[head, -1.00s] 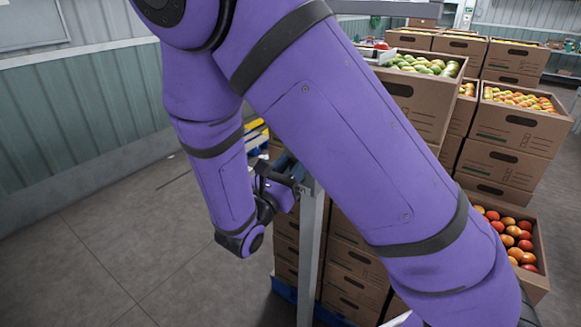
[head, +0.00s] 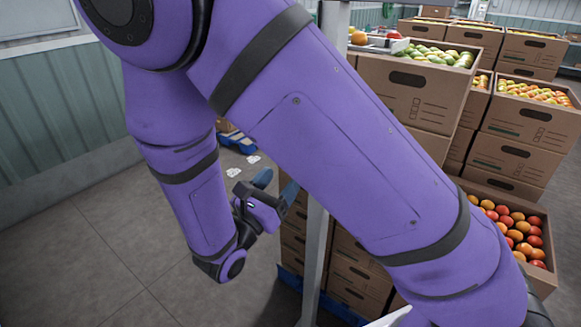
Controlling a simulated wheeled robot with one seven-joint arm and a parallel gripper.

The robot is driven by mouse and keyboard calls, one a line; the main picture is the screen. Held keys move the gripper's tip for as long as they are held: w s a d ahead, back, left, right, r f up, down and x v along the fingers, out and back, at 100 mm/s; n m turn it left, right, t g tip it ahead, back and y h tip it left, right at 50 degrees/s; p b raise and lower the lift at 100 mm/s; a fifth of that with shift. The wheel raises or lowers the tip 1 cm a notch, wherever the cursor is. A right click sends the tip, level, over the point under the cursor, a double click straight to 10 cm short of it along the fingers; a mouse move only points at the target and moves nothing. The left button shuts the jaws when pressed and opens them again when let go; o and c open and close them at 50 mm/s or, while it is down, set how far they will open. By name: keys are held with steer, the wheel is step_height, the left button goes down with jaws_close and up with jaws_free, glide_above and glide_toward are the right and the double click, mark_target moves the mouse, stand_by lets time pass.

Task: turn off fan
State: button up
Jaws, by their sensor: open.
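No fan can be made out in the head view; my purple arm covers much of the middle. My gripper (head: 276,185) is at the lower middle, its dark blue-grey fingertips pointing up and spread apart with nothing visible between them. It is just left of a grey upright post (head: 315,235). The post's top and foot are hidden or cut off, and I cannot tell what it belongs to. No switch or button shows.
An open box of red tomatoes (head: 510,225) sits low at right. White scraps (head: 233,173) lie on the floor. Grey floor (head: 110,240) at left is clear.

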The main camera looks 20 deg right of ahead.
steer(key=shift+v, duration=1.4)
steer(key=s+d+r+m+g+y, duration=0.4)
steer(key=d+m+g, duration=0.3)
steer(key=d, duration=0.1)
steer(key=s+d+r+m+g+y, duration=0.3)
steer(key=d+r+m+g+y, duration=0.1)
steer(key=d+m+g, duration=0.3)
steer(key=s+d+r+m+t+y, duration=0.1)
steer(key=s+r+m+t+y, duration=0.6)
steer(key=r+m+y, duration=0.3)
steer(key=shift+s+d+r+m+t, duration=0.15)
steer(key=shift+s+r+m+t, duration=0.15)
steer(key=shift+s+r, duration=0.25)
